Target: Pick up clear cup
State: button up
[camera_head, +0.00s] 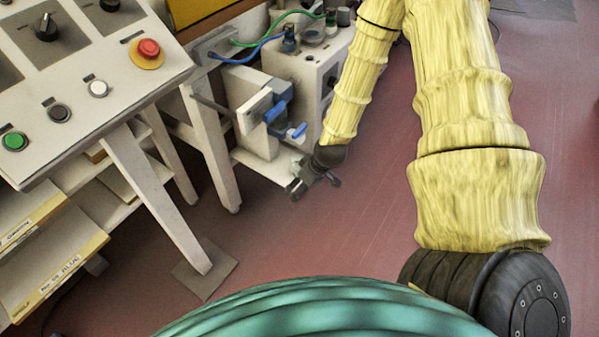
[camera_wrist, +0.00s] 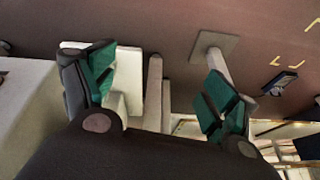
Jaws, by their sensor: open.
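I cannot make out a clear cup for certain in either view. My gripper (camera_head: 314,186) hangs low in the head view, at the end of my yellow-sleeved arm, close to the front of a pale machine. In the wrist view my gripper (camera_wrist: 158,88) shows two dark fingers with green pads, spread wide apart. No held object shows between them. Behind the gap are a pale panel (camera_wrist: 128,62) and pale legs.
A control panel (camera_head: 85,65) with a red button (camera_head: 149,48) stands at left, above shelves (camera_head: 60,250) with yellow-edged labels. The pale machine (camera_head: 300,75) carries blue and green hoses and blue-handled valves (camera_head: 275,112). Reddish floor (camera_head: 370,240) is open at centre.

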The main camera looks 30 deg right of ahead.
jog(key=w+d+n+t+b, duration=0.2)
jog(key=w+d+b, duration=0.4)
jog(key=w+d, duration=0.3)
jog(key=shift+y, duration=0.4)
jog(key=shift+s+b+x, duration=0.15)
jog(key=shift+b+x, duration=0.6)
jog(key=shift+x, duration=1.8)
jog(key=shift+s+b+x, duration=0.1)
jog(key=shift+b+x, duration=0.65)
jog(key=shift+x, duration=1.75)
jog(key=shift+d+f, duration=0.2)
jog(key=c, duration=1.2)
jog(key=shift+r, duration=0.2)
